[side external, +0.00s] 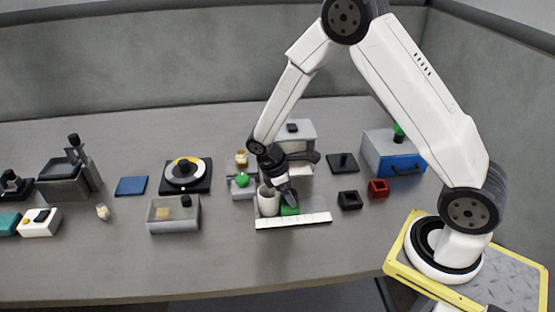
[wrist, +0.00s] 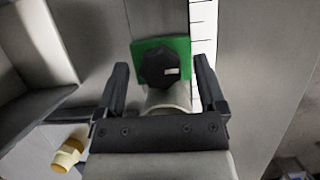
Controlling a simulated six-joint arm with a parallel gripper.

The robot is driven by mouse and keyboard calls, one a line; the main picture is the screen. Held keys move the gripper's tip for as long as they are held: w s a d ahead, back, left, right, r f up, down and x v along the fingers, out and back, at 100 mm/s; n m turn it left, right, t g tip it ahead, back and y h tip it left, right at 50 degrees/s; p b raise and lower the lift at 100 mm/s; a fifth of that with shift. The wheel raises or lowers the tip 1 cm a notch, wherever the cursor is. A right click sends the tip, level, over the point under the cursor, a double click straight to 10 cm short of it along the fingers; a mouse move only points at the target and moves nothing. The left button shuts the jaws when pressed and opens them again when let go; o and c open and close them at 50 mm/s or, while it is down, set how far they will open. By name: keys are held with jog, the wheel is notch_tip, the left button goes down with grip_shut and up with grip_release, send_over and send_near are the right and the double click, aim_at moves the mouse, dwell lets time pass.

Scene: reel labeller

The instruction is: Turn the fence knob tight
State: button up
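The fence is a green block (side external: 290,211) beside a white ruled strip (side external: 293,221); it also shows in the wrist view (wrist: 138,46). On it is the black, lobed fence knob (wrist: 156,66) with a small white mark. My gripper (side external: 286,197) points down at the green block. In the wrist view my gripper (wrist: 161,68) is open, one finger on each side of the knob with visible gaps. I cannot tell whether the fingertips are down at knob height. In the side view the knob is hidden behind my gripper.
A pale cylinder (side external: 268,201) stands just left of the fence and shows between my fingers (wrist: 168,100). A grey fixture with a green knob (side external: 242,180) is left. A black square holder (side external: 349,200) and red block (side external: 378,188) lie right. The front table is clear.

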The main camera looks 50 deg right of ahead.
jog(key=shift+r, duration=0.1)
jog(key=v, duration=0.7)
jog(key=shift+r, duration=0.35)
jog(key=shift+a, duration=0.1)
jog(key=shift+s+a+r+m+t, duration=0.15)
jog(key=shift+s+r+m+t, duration=0.1)
jog(key=shift+s+m+t, duration=0.1)
jog(key=s+a+r+m+t+y, duration=0.2)
jog(key=s+m+t, duration=0.3)
jog(key=s+m, duration=0.3)
jog(key=shift+s+r+y, duration=0.6)
jog(key=shift+s+r, duration=0.05)
jog(key=shift+s, duration=0.4)
